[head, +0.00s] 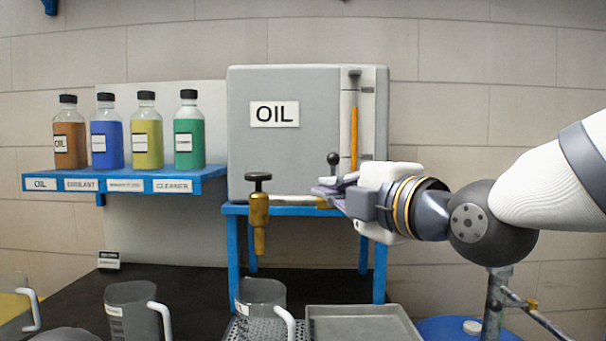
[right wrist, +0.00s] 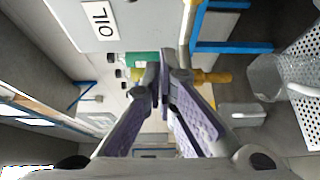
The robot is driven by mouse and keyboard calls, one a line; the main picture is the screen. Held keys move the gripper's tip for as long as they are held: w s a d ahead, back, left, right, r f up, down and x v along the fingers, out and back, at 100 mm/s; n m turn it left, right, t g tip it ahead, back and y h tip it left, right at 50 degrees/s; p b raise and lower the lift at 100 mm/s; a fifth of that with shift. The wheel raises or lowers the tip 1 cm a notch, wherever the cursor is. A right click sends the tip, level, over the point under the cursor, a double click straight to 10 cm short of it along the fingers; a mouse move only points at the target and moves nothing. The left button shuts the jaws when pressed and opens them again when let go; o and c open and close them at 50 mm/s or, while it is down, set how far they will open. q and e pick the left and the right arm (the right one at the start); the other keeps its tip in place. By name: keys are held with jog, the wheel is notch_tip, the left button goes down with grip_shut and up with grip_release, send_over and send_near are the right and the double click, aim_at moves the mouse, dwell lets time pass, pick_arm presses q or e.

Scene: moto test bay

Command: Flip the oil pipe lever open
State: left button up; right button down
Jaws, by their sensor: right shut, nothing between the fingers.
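The grey oil tank (head: 290,150) stands on a blue frame at the back. At its lower front, a small upright lever with a black ball knob (head: 333,159) rises just behind and above my right gripper's fingers. A pipe runs left along the tank's base to a brass spout (head: 259,222) with a black top handle (head: 258,178). My right gripper (head: 322,191) is shut and empty, pointing left, close to the lever's foot. Whether it touches the lever I cannot tell. In the right wrist view its purple fingers meet (right wrist: 161,72) near the brass spout (right wrist: 212,76). My left gripper is out of view.
A blue shelf (head: 130,180) with several bottles hangs at the left. A clear jug (head: 262,295) stands on a perforated tray below the spout. Another jug (head: 130,312) is to its left, and a grey tray (head: 362,326) to its right.

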jog(key=shift+s+r, duration=0.15)
jog(key=shift+r, duration=0.25)
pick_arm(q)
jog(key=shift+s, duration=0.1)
pick_arm(e)
jog(key=shift+s, duration=0.1)
